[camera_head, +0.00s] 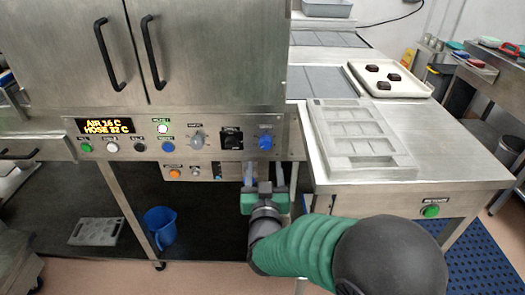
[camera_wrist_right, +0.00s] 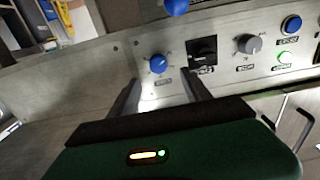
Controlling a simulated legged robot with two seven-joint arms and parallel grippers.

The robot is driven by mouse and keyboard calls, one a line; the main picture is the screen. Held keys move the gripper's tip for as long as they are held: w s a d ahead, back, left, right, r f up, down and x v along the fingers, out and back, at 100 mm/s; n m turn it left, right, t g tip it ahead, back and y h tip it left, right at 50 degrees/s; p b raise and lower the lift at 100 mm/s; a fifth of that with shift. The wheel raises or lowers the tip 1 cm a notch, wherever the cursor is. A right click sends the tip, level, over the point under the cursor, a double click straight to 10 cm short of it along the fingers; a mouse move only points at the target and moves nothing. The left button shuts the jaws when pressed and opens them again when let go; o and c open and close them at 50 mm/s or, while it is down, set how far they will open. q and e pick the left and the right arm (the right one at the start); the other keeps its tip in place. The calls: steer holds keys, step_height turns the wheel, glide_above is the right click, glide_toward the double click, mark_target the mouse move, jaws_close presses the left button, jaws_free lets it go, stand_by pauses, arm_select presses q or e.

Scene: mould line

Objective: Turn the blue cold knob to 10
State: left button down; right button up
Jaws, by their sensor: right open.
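The blue knob (camera_head: 265,142) sits at the right end of the steel control panel, under a small blue label. It also shows in the right wrist view (camera_wrist_right: 157,64), with a pale pointer mark on its face. My right gripper (camera_head: 264,176) is open, its two fingers pointing up at the panel just below the knob. In the right wrist view the fingertips (camera_wrist_right: 161,80) lie to either side of the knob's line, short of it and apart from it. Nothing is between the fingers. The scale around the knob is too small to read. My left gripper is out of view.
A black switch (camera_head: 231,139) and a grey knob (camera_head: 197,139) sit left of the blue knob. A lit display (camera_head: 105,126) and several buttons are further left. A bench with a grey mould (camera_head: 361,139) stands right. A blue bucket (camera_head: 160,228) is below.

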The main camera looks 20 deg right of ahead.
mark_target(265, 147)
steer(key=x, duration=0.5)
steer(key=b+x, duration=0.1)
steer(key=x, duration=0.2)
steer(key=shift+s+d+f, duration=0.15)
steer(key=shift+d+f, duration=0.05)
steer(key=shift+d, duration=0.2)
steer(key=shift+w+a+r, duration=0.15)
steer(key=shift+w+a, duration=0.1)
steer(key=shift+w, duration=0.3)
steer(key=shift+d, duration=0.3)
steer(key=c, duration=0.4)
steer(key=shift+a, duration=0.1)
jaws_close()
